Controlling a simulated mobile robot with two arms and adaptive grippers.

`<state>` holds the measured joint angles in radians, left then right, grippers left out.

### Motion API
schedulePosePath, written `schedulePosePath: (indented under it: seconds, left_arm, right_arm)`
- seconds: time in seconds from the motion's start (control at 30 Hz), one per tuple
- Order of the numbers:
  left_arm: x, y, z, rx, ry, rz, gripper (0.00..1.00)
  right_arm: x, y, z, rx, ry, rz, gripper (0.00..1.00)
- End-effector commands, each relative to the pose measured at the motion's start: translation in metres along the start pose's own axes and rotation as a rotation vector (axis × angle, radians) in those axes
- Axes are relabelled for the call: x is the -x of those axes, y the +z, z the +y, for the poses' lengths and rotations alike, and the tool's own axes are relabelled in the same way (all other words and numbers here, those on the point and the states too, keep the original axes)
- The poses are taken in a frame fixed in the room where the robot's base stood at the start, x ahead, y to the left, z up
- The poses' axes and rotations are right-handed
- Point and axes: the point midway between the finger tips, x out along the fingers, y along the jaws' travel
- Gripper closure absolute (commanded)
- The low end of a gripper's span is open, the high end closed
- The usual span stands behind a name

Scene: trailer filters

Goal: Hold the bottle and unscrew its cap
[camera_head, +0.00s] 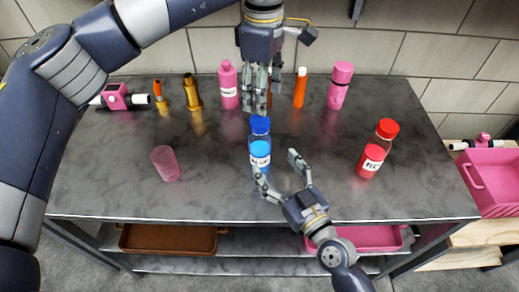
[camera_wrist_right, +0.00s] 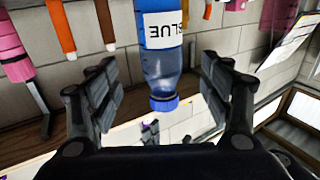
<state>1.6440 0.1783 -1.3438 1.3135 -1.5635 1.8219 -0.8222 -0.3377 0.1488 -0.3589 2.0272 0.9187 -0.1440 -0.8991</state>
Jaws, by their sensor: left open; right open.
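A clear bottle of blue liquid labelled BLUE (camera_head: 260,147) stands upright on the table, its blue cap (camera_head: 260,125) on. My left gripper (camera_head: 258,108) points down, open, with its fingertips just above or behind the cap; the exact gap cannot be told. My right gripper (camera_head: 276,164) is open at the near side of the bottle, one finger overlapping the bottle's lower part and the other off to its right. In the right wrist view the bottle (camera_wrist_right: 162,65) appears upside down, between and beyond the open fingers, with its cap (camera_wrist_right: 163,104) towards the bottom.
A red bottle (camera_head: 376,150) stands to the right and a pink cup (camera_head: 165,163) to the left. Pink bottles (camera_head: 228,85) and orange and gold items (camera_head: 300,88) line the back edge. A pink crate (camera_head: 495,182) is off the right side. The front tabletop is clear.

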Motion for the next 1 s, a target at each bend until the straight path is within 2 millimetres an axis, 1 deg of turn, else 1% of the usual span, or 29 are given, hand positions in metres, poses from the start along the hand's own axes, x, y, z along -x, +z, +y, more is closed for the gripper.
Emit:
schedulePosePath:
  seconds: [0.03,0.2,0.4,0.6,0.83,0.87,0.9,0.97,1.0]
  left_arm:
    - [-0.001,-0.001,0.000,0.002,-0.001,-0.001,0.44]
    - [-0.001,-0.001,0.000,0.003,-0.001,-0.001,0.44]
    - [-0.001,-0.001,0.000,0.003,-0.001,-0.002,0.44]
    - [-0.001,0.000,0.000,0.003,-0.001,-0.002,0.44]
    - [-0.001,-0.001,0.000,0.003,-0.001,-0.002,0.44]
    - [-0.001,-0.001,0.000,0.003,-0.001,-0.002,0.44]
    - [-0.001,-0.001,0.000,0.003,-0.001,-0.002,0.44]
    - [-0.001,-0.001,0.000,0.003,-0.001,-0.002,0.44]
    - [-0.001,-0.001,0.000,0.003,-0.001,-0.002,0.44]
  right_arm:
    - [-0.012,-0.001,0.001,-0.004,0.004,0.004,0.27]
    - [-0.043,-0.002,0.001,-0.003,0.003,0.005,0.27]
    - [-0.069,-0.001,0.001,-0.001,0.002,0.002,0.27]
    - [-0.079,0.000,0.000,0.000,0.000,0.000,0.27]
    - [-0.079,0.000,0.000,0.000,0.000,0.000,0.27]
    - [-0.079,0.000,0.000,0.000,0.000,0.000,0.32]
    - [-0.079,0.000,0.000,0.000,0.000,0.000,0.41]
    - [-0.079,0.000,0.000,0.000,0.000,0.000,0.55]
    - [-0.079,0.000,0.000,0.000,0.000,0.000,0.64]
